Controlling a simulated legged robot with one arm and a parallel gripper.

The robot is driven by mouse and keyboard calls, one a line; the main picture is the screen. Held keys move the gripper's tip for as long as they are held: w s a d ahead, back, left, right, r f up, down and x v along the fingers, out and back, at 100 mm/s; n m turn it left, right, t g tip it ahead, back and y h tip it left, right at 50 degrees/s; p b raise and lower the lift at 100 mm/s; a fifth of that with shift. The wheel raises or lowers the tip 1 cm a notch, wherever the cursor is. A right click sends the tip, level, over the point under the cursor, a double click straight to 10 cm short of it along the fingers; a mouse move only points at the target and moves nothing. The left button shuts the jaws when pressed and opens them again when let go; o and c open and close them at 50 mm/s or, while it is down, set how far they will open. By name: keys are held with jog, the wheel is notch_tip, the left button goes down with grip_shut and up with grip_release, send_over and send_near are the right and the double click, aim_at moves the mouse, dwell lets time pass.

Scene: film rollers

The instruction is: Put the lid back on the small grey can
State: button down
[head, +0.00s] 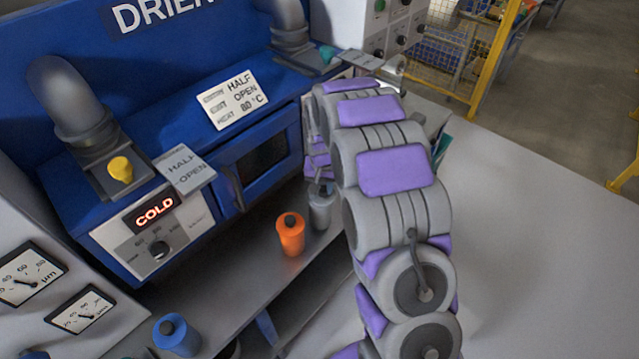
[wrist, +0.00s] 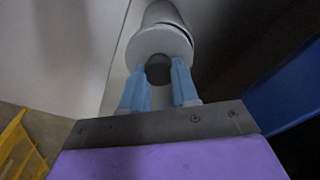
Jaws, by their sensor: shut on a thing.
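The small grey can (head: 321,212) stands on the grey ledge, right of the orange can, partly hidden by my arm. It also shows in the wrist view (wrist: 163,14). Its grey lid (wrist: 160,42) is a round disc with a dark knob, lying at the can's end. A dark line shows between lid and can at the right, so I cannot tell whether the lid sits fully flush. My gripper (wrist: 159,69) has its blue fingers shut on the lid's knob. In the head view the fingers are mostly hidden by my arm.
The orange can (head: 290,236) stands close left of the grey can. A blue can (head: 176,336) is at the lower left. The blue drier with its oven door (head: 262,160) rises behind the ledge. A yellow mesh fence (head: 492,60) stands at the far right.

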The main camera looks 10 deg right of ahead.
jog(key=shift+a, duration=0.85)
jog(key=shift+d+r, duration=0.15)
jog(key=shift+d, duration=0.9)
jog(key=shift+a, duration=0.6)
jog(key=shift+s, duration=0.1)
jog(key=shift+d, duration=0.45)
jog(key=shift+a+p, duration=0.35)
jog(key=shift+a, duration=0.15)
jog(key=shift+f, duration=0.2)
jog(key=shift+c, duration=1.4)
grip_release()
